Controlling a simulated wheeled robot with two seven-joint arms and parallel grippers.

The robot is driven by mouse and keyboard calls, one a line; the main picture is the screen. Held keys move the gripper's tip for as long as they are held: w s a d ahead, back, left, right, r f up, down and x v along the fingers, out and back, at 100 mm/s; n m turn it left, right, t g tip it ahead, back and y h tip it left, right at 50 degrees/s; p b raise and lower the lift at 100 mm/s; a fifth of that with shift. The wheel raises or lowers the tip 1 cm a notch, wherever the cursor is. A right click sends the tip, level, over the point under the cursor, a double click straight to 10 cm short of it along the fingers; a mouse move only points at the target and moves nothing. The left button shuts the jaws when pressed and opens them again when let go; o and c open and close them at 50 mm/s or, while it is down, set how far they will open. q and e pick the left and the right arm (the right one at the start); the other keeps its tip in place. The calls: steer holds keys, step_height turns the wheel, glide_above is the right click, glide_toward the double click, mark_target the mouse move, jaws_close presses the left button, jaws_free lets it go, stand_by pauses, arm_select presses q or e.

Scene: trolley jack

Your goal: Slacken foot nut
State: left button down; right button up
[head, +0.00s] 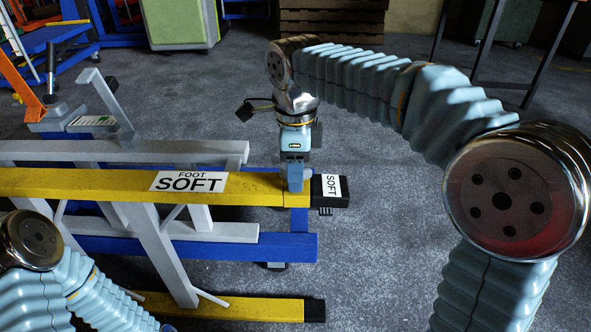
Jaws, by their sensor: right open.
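A yellow beam (110,184) labelled "FOOT SOFT" runs across the left half of the head view. It ends at the right in a black block (326,198) with a "SOFT" label. My right gripper (295,186) points down at the beam's right end, just left of the black block. Its jaws are open, and I cannot tell whether they touch anything. I cannot make out a foot nut; the gripper may cover it. My left arm enters at the lower left, and its gripper is not visible.
Grey rails (200,151) and a blue beam (280,246) lie around the yellow one. A second yellow beam (250,309) with a black end lies lower. A green-topped box (183,22) and a wooden pallet (330,20) stand behind. The floor right of the black block is clear.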

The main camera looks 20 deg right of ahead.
jaws_close()
